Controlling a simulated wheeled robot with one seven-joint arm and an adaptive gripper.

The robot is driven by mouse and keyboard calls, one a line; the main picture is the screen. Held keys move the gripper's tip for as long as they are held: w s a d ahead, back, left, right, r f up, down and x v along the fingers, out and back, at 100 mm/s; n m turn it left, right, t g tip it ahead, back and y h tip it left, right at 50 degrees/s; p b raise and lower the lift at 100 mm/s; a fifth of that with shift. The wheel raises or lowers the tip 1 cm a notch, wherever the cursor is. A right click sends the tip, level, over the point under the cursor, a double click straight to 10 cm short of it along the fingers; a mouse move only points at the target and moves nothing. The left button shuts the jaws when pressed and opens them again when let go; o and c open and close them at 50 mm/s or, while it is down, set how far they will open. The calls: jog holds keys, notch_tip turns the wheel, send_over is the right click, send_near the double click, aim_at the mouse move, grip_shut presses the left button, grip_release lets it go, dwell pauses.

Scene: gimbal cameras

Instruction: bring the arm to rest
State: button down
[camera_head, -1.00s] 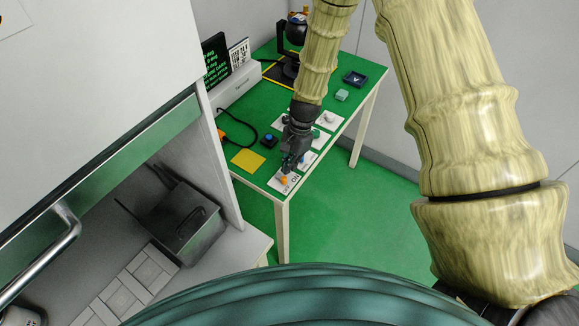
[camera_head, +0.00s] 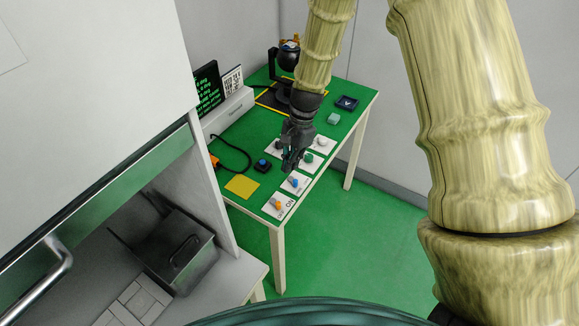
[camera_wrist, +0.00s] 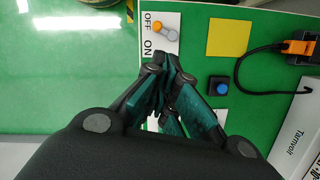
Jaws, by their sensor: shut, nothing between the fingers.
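My gripper (camera_head: 291,163) is over the green table (camera_head: 232,170), just beyond a white switch plate with an orange knob (camera_head: 277,204) and near a plate with a blue knob (camera_head: 294,183). Its fingers are shut with nothing between them. In the wrist view my gripper (camera_wrist: 169,72) points at the table top, and the orange-knobbed switch (camera_wrist: 160,29), marked OFF and ON, lies just ahead of the fingertips. The gripper hides part of the other switch plates. My arm reaches down from the top of the head view.
A blue button (camera_head: 262,165) and a yellow square (camera_head: 242,186) lie left of the switches. A black device (camera_head: 284,65), a dark tray (camera_head: 346,103) and a pale green block (camera_head: 333,118) are farther back. A grey cabinet (camera_head: 120,90) stands at the left.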

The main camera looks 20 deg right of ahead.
dwell(0.4)
jog(key=s+d+f+n+h+b, duration=0.2)
jog(key=s+f+n, duration=0.7)
jog(key=s+f, duration=1.5)
jog(key=shift+s+d+f+n+h+b, duration=0.25)
jog(key=shift+s+h, duration=0.25)
jog(key=shift+s, duration=0.75)
jog(key=c, duration=2.2)
grip_release()
jog(key=s+a+f+n+t, duration=0.1)
jog(key=s+n, duration=0.2)
jog(key=s, duration=0.5)
jog(key=shift+a+f+b, duration=0.3)
jog(key=shift+f+b, duration=0.05)
jog(key=o, duration=0.3)
jog(key=shift+s+a, duration=0.1)
jog(key=shift+s, duration=0.1)
jog(key=o, duration=0.5)
jog(key=shift+n, duration=0.25)
jog(key=shift+s, duration=0.1)
